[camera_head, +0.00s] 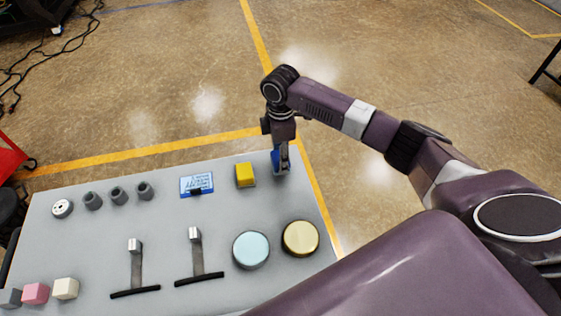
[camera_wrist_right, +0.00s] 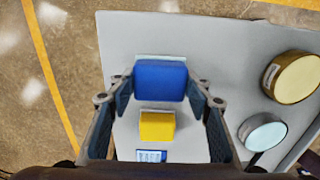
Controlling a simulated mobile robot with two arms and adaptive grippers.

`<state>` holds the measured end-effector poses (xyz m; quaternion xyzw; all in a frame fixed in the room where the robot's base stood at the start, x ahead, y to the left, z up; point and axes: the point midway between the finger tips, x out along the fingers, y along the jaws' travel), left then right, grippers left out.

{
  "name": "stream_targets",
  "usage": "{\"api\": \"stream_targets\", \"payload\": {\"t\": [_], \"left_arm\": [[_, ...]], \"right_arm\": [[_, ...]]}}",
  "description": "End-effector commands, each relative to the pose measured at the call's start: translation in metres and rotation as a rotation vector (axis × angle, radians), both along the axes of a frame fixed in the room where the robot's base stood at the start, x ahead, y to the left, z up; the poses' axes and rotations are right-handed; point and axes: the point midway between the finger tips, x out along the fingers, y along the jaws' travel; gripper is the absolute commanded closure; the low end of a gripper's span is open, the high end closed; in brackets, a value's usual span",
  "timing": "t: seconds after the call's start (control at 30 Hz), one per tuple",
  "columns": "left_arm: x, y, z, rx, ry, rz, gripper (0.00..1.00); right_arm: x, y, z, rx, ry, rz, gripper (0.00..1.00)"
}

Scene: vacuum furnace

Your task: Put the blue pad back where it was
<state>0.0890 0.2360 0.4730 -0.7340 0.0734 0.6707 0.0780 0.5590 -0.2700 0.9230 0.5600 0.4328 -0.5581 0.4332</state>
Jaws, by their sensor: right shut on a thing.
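The blue pad (camera_wrist_right: 160,80) is between the two fingers of my right gripper (camera_wrist_right: 161,92) in the wrist view. The gripper is shut on it. In the head view, the right gripper (camera_head: 282,155) points down at the far right corner of the grey panel (camera_head: 110,235), and part of the blue pad (camera_head: 275,160) shows beside the fingers. A pale edge shows just behind the pad in the wrist view; I cannot tell whether the pad touches the surface under it. A yellow pad (camera_head: 245,174) sits to the left of the gripper. My left gripper is not in view.
A small blue-and-white display (camera_head: 197,184) stands left of the yellow pad. A light-blue round button (camera_head: 251,249) and a gold round one (camera_head: 300,238) are nearer. Two levers (camera_head: 197,255), several grey knobs (camera_head: 118,195) and small coloured cubes (camera_head: 36,293) fill the left side.

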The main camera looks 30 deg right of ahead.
Motion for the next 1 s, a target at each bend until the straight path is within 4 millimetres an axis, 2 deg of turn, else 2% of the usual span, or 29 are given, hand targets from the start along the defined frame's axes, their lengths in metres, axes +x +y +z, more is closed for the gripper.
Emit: {"api": "stream_targets", "payload": {"t": [0.1,0.2,0.43,0.47,0.6,0.87,1.0], "left_arm": [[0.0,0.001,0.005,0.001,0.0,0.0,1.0],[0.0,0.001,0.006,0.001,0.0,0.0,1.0],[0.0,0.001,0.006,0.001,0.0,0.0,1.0],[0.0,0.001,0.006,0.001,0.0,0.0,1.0],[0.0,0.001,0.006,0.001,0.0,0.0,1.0],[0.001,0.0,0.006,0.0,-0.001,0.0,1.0],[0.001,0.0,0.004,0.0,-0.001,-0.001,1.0]], "right_arm": [[-0.001,0.0,-0.019,0.0,0.004,-0.001,0.74],[-0.001,0.0,-0.029,0.0,0.002,0.0,0.74],[0.0,0.0,-0.032,0.0,0.001,0.001,0.74],[-0.001,0.0,-0.032,-0.001,0.001,0.001,0.52],[-0.001,0.0,-0.032,-0.001,0.001,0.001,0.37],[-0.001,0.0,-0.031,-0.001,0.001,0.0,0.37],[0.001,0.0,-0.023,0.0,-0.002,0.0,0.37]]}}
